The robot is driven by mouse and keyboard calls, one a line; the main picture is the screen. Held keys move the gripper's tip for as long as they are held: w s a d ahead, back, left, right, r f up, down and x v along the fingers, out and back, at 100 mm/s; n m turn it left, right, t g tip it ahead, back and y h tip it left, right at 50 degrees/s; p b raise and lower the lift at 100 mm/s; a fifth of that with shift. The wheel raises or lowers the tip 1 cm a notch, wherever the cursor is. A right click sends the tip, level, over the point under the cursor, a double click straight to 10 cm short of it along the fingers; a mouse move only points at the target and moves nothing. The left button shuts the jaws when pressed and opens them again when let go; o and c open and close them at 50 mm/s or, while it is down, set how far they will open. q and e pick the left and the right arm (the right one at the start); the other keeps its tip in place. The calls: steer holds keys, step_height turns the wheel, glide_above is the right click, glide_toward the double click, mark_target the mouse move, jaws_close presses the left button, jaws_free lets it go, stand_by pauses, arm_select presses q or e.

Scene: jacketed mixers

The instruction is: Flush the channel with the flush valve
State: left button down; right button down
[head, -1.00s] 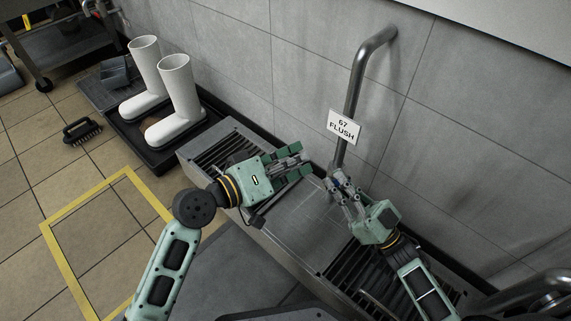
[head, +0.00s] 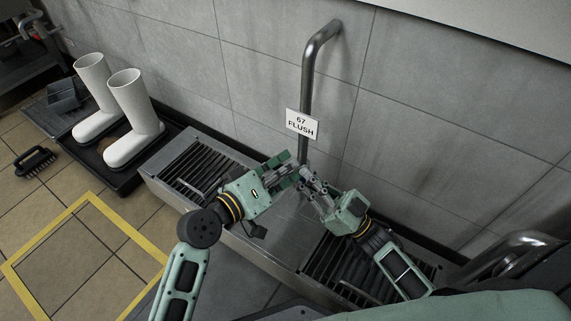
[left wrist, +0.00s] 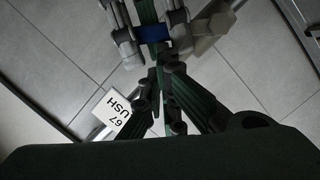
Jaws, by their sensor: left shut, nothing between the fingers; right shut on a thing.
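A bent steel pipe (head: 309,75) comes down the wall with a white "67 FLUSH" sign (head: 302,124) on it. Its lower end is hidden behind my grippers. My right gripper (head: 309,181) is at that lower end, shut on a part mostly hidden by its fingers. In the left wrist view a small blue piece (left wrist: 155,33) shows at the right gripper's fingers; I take it for the flush valve's handle. My left gripper (head: 291,170) is shut and empty, close beside the right gripper; I cannot tell whether they touch. The channel (head: 152,186) runs below along the wall, partly covered by gratings.
White boots (head: 134,120) stand in a black tray (head: 118,180) at the left. A brush (head: 35,162) lies on the tiled floor near a yellow floor marking (head: 60,225). A curved metal tube (head: 510,250) is at the lower right. The grey wall closes the far side.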

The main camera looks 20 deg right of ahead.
arm_select(q)
steer(key=shift+s+d+f, duration=0.25)
steer(key=shift+s, duration=0.2)
arm_select(e)
steer(key=shift+f, duration=0.1)
steer(key=c, duration=1.9)
jaws_free()
steer(key=shift+o, duration=0.2)
